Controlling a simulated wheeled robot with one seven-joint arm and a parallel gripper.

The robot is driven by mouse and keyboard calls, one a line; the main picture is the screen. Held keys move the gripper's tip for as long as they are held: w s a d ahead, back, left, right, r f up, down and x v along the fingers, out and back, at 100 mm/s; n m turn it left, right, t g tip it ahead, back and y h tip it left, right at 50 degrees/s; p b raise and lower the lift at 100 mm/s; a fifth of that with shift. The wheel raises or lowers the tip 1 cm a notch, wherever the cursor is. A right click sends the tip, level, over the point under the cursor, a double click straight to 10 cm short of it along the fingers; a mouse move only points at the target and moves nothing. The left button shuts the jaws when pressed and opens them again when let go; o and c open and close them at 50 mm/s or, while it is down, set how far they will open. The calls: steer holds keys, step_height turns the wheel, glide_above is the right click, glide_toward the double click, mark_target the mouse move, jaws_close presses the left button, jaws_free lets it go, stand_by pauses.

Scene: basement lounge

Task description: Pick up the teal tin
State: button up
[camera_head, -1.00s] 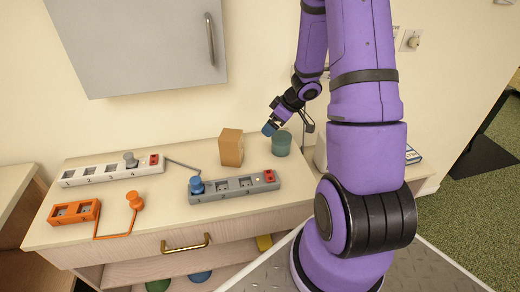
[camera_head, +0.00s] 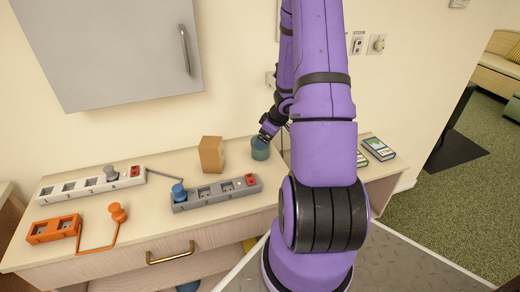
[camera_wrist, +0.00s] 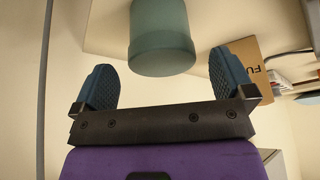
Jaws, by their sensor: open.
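The teal tin (camera_head: 260,150) stands upright at the back right of the counter, beside a brown box. In the wrist view the tin (camera_wrist: 160,38) is centred ahead of and partly between the two blue-grey finger pads, with clear space on both sides. My gripper (camera_wrist: 165,80) is open and empty. In the head view my gripper (camera_head: 264,138) reaches in from the right at the tin's upper side. Whether a finger touches the tin cannot be told there.
The brown box (camera_head: 211,154) stands left of the tin. A grey power strip (camera_head: 215,194) with a blue plug lies in front. A white strip (camera_head: 75,188) and an orange socket block (camera_head: 54,229) lie further left. Books (camera_head: 379,149) lie at right. A grey cabinet (camera_head: 110,50) hangs above.

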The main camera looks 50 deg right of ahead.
steer(key=shift+w+x, duration=0.15)
steer(key=shift+x, duration=1.15)
steer(key=shift+w+x, duration=0.1)
steer(key=shift+x, duration=1.25)
steer(key=shift+r, duration=0.1)
steer(key=c, duration=1)
steer(key=shift+a+r, duration=0.1)
